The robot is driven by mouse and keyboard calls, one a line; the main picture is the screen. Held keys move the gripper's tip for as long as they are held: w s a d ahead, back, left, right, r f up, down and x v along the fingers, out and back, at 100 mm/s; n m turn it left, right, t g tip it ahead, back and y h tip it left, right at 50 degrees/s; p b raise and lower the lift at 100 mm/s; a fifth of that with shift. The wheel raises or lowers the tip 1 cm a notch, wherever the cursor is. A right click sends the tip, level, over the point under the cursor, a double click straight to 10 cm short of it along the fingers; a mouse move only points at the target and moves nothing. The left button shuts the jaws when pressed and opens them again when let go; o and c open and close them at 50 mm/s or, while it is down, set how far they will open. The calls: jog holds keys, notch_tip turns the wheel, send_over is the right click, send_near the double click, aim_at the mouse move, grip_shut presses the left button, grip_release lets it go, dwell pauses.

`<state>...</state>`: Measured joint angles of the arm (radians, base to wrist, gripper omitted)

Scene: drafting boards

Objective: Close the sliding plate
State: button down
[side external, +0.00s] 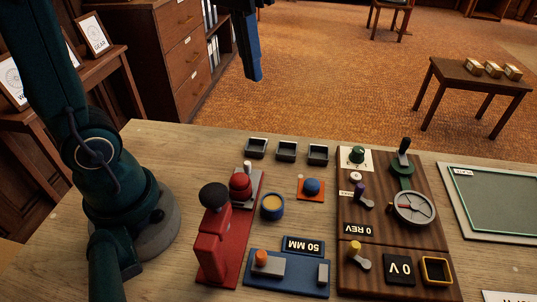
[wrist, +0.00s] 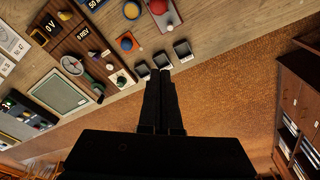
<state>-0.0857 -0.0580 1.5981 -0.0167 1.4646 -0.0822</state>
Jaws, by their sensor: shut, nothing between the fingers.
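A blue base (side external: 302,285) lies at the front middle of the table. On its left part is a grey plate (side external: 272,268) with an orange knob (side external: 261,257), and a grey block (side external: 323,273) stands at its right end. A "50 MM" label (side external: 303,246) is behind it. I take the grey plate as the sliding plate. My gripper (side external: 254,78) is shut and empty, high above and behind the table items, well apart from the plate. In the wrist view my gripper (wrist: 161,72) points towards the small trays; the plate is not in that view.
A red device (side external: 212,250) stands left of the blue base. A wooden panel (side external: 388,240) with knobs and a dial is on the right.

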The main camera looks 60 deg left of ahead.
jog(key=w+a+f+g, duration=0.2)
jog(key=w+f, duration=0.1)
jog(key=w, duration=0.2)
jog(key=n+g, duration=0.2)
send_near(253, 171)
jog(key=shift+h, duration=0.4)
jog(key=w+f, duration=0.1)
jog(key=a+f, duration=0.1)
jog(key=f, duration=0.1)
jog(key=w+a+f, duration=0.1)
jog(key=f, duration=0.1)
jog(key=shift+w+a+f, duration=0.15)
jog(key=shift+w+f, duration=0.1)
jog(key=shift+w, duration=0.1)
jog(key=shift+s+d, duration=0.25)
jog(key=shift+s, duration=0.55)
jog(key=shift+s+d, duration=0.25)
jog(key=shift+s, duration=0.55)
jog(key=shift+d, duration=0.1)
jog(key=s+d, duration=0.8)
jog(key=shift+s, duration=0.1)
jog(key=shift+a, duration=0.1)
